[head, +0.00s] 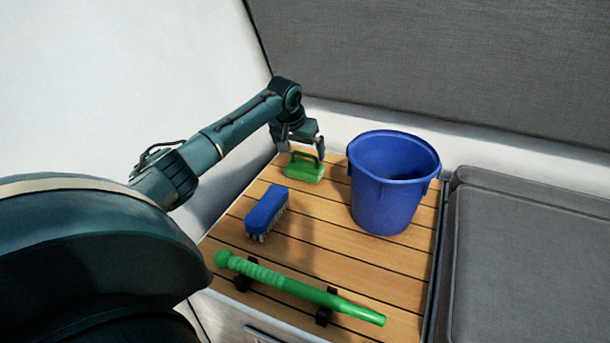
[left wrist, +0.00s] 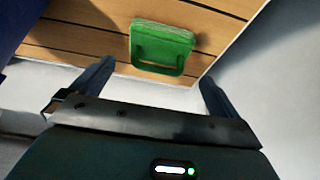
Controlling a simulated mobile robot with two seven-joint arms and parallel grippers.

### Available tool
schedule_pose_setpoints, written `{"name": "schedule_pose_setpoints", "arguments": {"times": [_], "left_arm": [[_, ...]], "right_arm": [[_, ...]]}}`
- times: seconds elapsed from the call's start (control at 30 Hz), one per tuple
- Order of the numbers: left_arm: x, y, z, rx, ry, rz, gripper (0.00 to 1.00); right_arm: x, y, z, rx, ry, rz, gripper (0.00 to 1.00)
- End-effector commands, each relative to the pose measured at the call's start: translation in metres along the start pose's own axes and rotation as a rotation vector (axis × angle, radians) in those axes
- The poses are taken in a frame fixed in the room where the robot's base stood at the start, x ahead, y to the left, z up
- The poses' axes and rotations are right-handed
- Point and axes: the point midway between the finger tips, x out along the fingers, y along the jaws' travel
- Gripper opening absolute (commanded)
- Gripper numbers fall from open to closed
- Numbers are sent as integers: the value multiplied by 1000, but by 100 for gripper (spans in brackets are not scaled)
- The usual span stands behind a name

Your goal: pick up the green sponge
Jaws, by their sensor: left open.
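The green sponge (head: 304,168) is a block with an arched handle on top. It lies on the slatted wooden surface near the back, left of the blue bucket. In the left wrist view the green sponge (left wrist: 160,45) lies beyond the fingertips, between the lines of the two fingers. My left gripper (head: 303,148) is open and empty, just above and around the handle in the head view. The left wrist view shows its two fingers (left wrist: 154,78) spread wide. I cannot tell whether a finger touches the handle. My right gripper is not in view.
A blue bucket (head: 386,200) stands right of the sponge. A blue brush (head: 266,211) with pale bristles lies in front of it. A green handle-like bar (head: 300,288) rests in black clips at the front. Grey cushions (head: 530,260) lie right; a wall rises behind.

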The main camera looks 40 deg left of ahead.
Motion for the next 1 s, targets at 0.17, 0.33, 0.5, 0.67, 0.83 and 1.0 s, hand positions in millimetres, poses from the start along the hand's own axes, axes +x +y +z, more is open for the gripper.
{"name": "schedule_pose_setpoints", "arguments": {"times": [0.17,0.33,0.5,0.67,0.83,1.0], "left_arm": [[23,1,0,0,1,0,100],[37,1,0,1,2,1,100],[65,2,0,1,1,1,100],[77,1,-2,1,2,1,100],[77,1,-2,2,2,0,100],[77,1,-2,2,2,0,92]], "right_arm": [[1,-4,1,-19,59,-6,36],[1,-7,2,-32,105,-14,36],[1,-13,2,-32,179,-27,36],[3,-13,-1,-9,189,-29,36],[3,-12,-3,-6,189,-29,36],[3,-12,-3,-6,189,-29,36]]}}
